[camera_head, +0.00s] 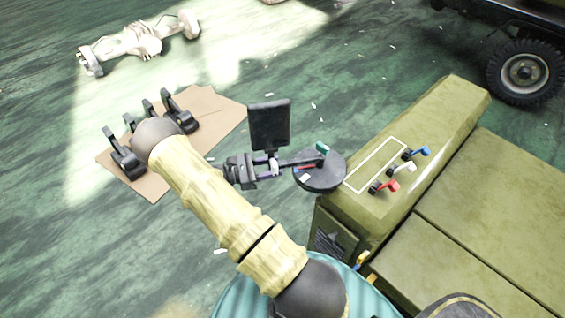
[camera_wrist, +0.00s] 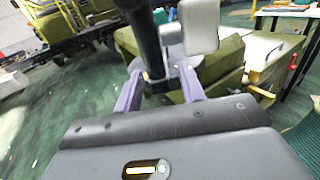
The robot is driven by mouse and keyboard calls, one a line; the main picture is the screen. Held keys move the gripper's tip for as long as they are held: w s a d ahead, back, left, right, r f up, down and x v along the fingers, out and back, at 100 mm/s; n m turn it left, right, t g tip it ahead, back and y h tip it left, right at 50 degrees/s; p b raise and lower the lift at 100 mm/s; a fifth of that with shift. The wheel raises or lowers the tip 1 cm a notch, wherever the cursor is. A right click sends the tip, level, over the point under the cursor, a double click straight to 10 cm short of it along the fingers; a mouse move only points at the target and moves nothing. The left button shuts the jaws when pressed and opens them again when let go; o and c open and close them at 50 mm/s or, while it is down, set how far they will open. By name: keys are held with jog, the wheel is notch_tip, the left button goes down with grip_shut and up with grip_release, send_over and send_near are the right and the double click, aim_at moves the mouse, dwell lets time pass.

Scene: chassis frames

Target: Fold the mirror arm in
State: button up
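The mirror head (camera_head: 270,125) is a dark upright rectangle; in the wrist view it shows as a pale grey plate (camera_wrist: 200,25). Below it, the dark mirror arm (camera_head: 298,162) runs right to a round black disc (camera_head: 320,172) beside the olive vehicle body. My gripper (camera_head: 270,168) is at the mirror end of the arm, just below the head. In the wrist view, its two purple fingers (camera_wrist: 160,72) stand apart, with the dark bar of the mirror arm (camera_wrist: 146,40) reaching between their tips. A firm grip on it is not visible. The disc carries small green, red and white marks.
The olive vehicle body (camera_head: 450,110) fills the right, with blue, white and red levers (camera_head: 400,168) on top. A cardboard sheet (camera_head: 218,115) with several black clamp-like parts lies on the floor at left. An axle part (camera_head: 140,40) lies farther back. A wheel (camera_head: 525,72) stands top right.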

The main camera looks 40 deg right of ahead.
aim_at(283, 165)
jog(key=shift+x, duration=1.9)
jog(key=shift+c, duration=0.2)
grip_shut()
